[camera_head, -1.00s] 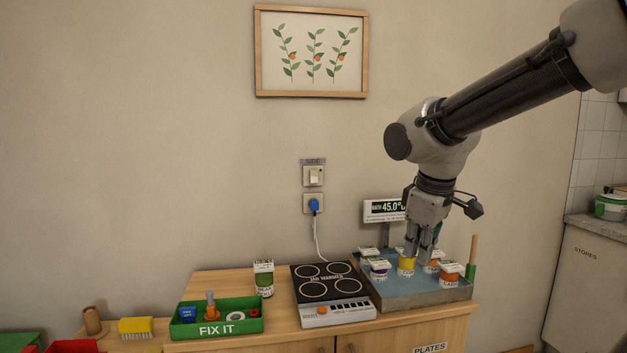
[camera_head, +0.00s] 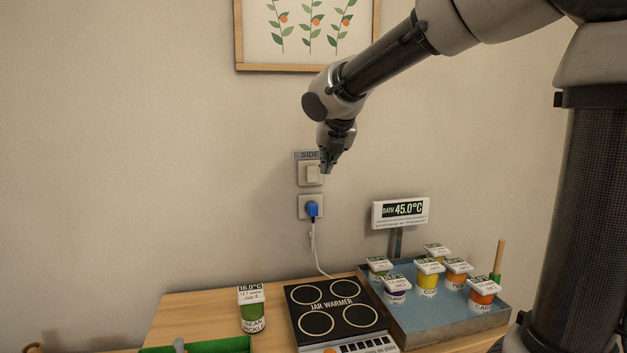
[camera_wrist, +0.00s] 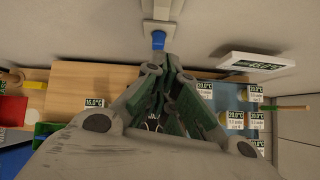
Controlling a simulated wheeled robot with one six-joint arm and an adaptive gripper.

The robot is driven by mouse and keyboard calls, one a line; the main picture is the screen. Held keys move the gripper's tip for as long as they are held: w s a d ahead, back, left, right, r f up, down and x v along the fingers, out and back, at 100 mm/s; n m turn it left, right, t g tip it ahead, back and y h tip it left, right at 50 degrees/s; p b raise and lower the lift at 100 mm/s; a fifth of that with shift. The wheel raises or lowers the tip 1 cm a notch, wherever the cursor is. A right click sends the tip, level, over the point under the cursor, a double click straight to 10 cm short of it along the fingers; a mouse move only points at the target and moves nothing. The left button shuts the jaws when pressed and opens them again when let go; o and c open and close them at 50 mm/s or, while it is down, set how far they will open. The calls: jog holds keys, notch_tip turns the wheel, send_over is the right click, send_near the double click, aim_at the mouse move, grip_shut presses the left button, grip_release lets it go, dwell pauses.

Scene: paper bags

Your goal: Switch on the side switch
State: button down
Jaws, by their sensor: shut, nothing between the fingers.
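The side switch (camera_head: 311,174) is a pale wall switch with a light rocker, under a grey label reading SIDE (camera_head: 308,155). My gripper (camera_head: 326,170) is shut and empty, just in front of the switch's right side in the head view; whether it touches the rocker I cannot tell. In the wrist view my gripper (camera_wrist: 167,62) points toward the wall, with a pale wall plate (camera_wrist: 160,28) beyond its tips. Below the switch is a socket (camera_head: 303,208) with a blue plug (camera_head: 312,209), whose white cord runs down to the jar warmer (camera_head: 337,310).
A water bath (camera_head: 425,322) holds several lidded jars on the right of the wooden table (camera_head: 190,310). Its display (camera_head: 400,211) reads 45.0°C. A green jar (camera_head: 252,315) stands left of the warmer. A framed plant picture (camera_head: 308,35) hangs above. The wall left of the switch is clear.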

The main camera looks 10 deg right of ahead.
aim_at(315, 181)
jog(key=shift+a+r+n, duration=0.1)
jog(key=shift+n, duration=1)
jog(key=x, duration=0.4)
jog(key=w+r+x, duration=0.1)
jog(key=x, duration=0.7)
jog(key=shift+w, duration=0.45)
jog(key=shift+w+f, duration=0.1)
jog(key=shift+w, duration=0.3)
jog(key=shift+w+a+f, duration=0.1)
jog(key=shift+w+f, duration=0.1)
jog(key=shift+w, duration=0.15)
